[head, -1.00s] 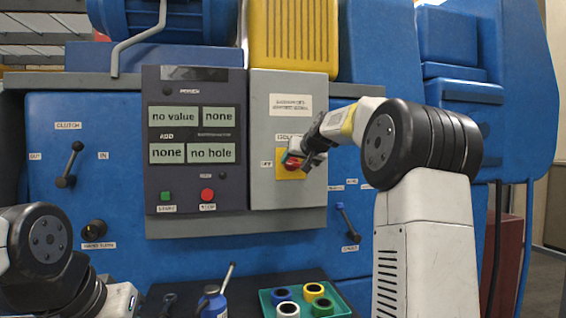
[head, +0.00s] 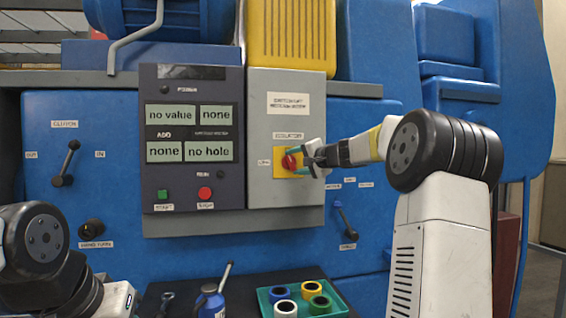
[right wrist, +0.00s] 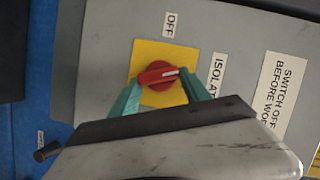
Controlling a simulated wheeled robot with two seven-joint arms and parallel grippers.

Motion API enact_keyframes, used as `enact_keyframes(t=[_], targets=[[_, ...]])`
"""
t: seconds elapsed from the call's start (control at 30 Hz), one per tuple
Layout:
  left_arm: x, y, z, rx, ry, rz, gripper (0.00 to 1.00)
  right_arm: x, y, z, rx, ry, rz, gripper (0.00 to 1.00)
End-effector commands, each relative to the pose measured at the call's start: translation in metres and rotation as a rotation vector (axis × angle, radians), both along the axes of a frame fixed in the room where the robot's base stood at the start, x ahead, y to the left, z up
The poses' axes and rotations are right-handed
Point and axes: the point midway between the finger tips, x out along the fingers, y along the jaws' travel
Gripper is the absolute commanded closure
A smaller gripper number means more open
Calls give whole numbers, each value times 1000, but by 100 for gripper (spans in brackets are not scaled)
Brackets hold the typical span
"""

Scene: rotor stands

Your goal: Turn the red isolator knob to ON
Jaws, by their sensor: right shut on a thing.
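The red isolator knob (head: 289,161) sits on a yellow square plate (head: 279,172) on the grey box. In the right wrist view the knob (right wrist: 157,74) has a white mark pointing toward the ISOLATOR label (right wrist: 216,76), not toward the OFF label (right wrist: 171,24). My right gripper (head: 303,159) is at the knob, coming from the right. Its green fingers stand on either side of the knob in the right wrist view (right wrist: 160,92), shut on it. An ON label cannot be made out. My left arm shows at the lower left, its fingers out of view.
A dark panel (head: 191,190) with displays and green and red buttons is left of the grey box. A green tray (head: 262,301) with several rings and a blue bottle (head: 211,304) stand below.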

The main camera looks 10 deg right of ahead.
Motion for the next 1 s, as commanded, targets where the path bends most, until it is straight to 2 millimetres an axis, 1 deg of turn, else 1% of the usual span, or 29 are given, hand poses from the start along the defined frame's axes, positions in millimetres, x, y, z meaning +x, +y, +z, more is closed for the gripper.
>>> enact_keyframes(t=[0.2, 0.5, 0.7, 1.0], targets=[[0, 0, 0, 0, 0, 0, 64, 0, -1, -4, 181, 9, 0, 86], [0, 0, 0, 0, 0, 0, 64, 0, -1, -6, 345, 14, 0, 86], [0, 0, 0, 0, 0, 0, 64, 0, -2, -7, 396, 15, -1, 86], [0, 0, 0, 0, 0, 0, 64, 0, -1, -7, 415, 17, 0, 86]])
